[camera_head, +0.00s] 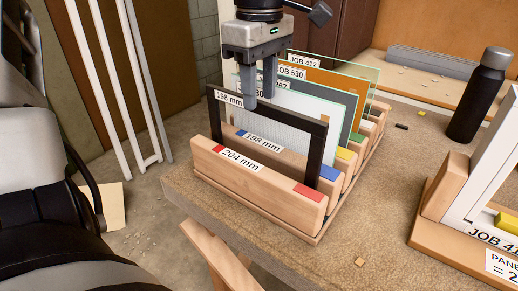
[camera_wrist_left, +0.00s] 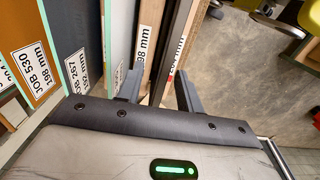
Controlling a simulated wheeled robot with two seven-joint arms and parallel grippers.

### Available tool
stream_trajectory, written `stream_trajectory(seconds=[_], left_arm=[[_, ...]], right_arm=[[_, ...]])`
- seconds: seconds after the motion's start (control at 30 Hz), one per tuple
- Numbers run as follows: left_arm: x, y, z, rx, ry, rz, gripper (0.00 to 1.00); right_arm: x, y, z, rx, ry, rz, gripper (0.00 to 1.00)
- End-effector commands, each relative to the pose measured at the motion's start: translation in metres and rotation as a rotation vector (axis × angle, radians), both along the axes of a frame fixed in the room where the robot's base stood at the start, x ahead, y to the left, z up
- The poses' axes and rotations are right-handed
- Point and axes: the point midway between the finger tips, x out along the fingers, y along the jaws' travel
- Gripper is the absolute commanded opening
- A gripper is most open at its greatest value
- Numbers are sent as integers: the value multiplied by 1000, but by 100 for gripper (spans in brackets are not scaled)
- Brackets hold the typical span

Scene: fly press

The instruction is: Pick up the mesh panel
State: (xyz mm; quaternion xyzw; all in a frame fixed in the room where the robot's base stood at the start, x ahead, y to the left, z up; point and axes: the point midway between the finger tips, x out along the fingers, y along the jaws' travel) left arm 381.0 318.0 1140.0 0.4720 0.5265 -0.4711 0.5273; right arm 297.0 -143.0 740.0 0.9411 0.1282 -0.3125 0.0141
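The mesh panel (camera_head: 292,132) has a black frame around pale mesh and a "198 mm" tag at its upper left corner. It stands upright near the front of a wooden slotted rack (camera_head: 262,192), behind the front bar labelled 204 mm. My left gripper (camera_head: 259,88) points down at the panel's top edge, left of its middle. In the left wrist view, its two fingers (camera_wrist_left: 158,90) are apart, with the dark frame edge (camera_wrist_left: 172,55) between them and gaps visible on either side. The panel's lower edge is hidden in the rack. My right gripper is not in view.
Several other panels stand close behind in the rack, including a grey one (camera_head: 340,108) and an orange one (camera_head: 352,84). A dark bottle (camera_head: 478,98) and another wooden stand (camera_head: 432,222) are to the right on the bench (camera_head: 350,245). Small scraps lie about.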

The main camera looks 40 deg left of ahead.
Motion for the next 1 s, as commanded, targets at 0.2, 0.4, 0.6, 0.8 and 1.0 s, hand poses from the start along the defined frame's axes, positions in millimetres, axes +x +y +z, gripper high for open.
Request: stream_trajectory(seconds=[0.2,0.4,0.6,0.8,1.0], left_arm=[[-7,-3,-27,-2,7,-2,36],[-7,-3,-50,0,3,2,36],[-6,-3,-52,0,0,2,36],[-6,-3,-52,0,0,2,0],[-6,-3,-51,0,-1,2,0]], right_arm=[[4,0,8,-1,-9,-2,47],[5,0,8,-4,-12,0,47],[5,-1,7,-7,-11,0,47],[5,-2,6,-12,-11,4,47],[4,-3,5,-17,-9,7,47]])
